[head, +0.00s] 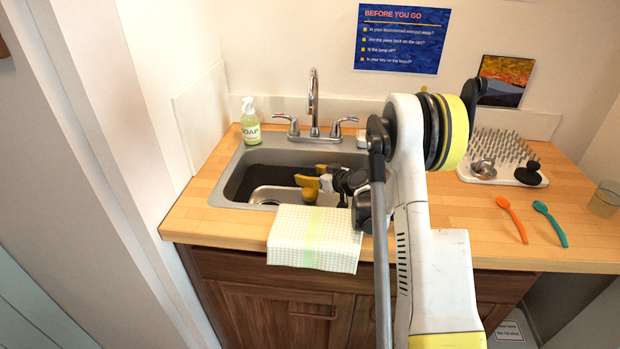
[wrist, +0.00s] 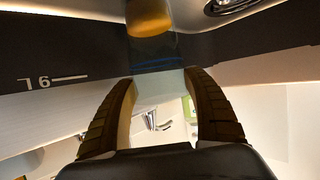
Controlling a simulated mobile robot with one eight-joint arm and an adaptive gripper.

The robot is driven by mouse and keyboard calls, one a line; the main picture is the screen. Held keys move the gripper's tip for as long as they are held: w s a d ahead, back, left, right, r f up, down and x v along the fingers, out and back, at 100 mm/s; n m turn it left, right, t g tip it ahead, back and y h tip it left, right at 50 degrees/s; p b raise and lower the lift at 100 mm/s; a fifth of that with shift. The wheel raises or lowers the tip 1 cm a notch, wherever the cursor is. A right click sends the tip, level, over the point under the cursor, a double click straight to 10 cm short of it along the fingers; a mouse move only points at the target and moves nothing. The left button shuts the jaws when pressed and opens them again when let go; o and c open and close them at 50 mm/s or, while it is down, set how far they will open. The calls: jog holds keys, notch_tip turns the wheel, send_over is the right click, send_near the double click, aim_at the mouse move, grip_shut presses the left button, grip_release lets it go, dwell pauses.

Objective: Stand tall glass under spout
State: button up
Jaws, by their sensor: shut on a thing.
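My gripper (head: 308,184) reaches down into the sink, in front of and below the spout (head: 314,90). In the wrist view its two fingers (wrist: 163,88) are closed on a clear, faintly bluish glass (wrist: 157,52), which I take to be the tall glass. In the head view I cannot make out the glass or its base behind the fingers. I cannot tell whether it touches the sink floor. The tap also shows between the fingers in the wrist view (wrist: 152,121). An orange-yellow shape (wrist: 148,18) shows at the top there.
On the right are a drying mat (head: 510,146), an orange spoon (head: 512,218), a teal spoon (head: 550,222) and a tumbler (head: 605,199).

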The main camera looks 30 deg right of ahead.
jog(key=shift+r, duration=0.1)
jog(key=shift+f, duration=0.2)
jog(key=o, duration=1.4)
jog(key=shift+o, duration=0.2)
jog(key=shift+r, duration=0.1)
jog(key=shift+r, duration=0.25)
jog(key=p+v, duration=0.2)
jog(key=v, duration=0.5)
jog(key=shift+s+p, duration=0.25)
jog(key=shift+p, duration=0.05)
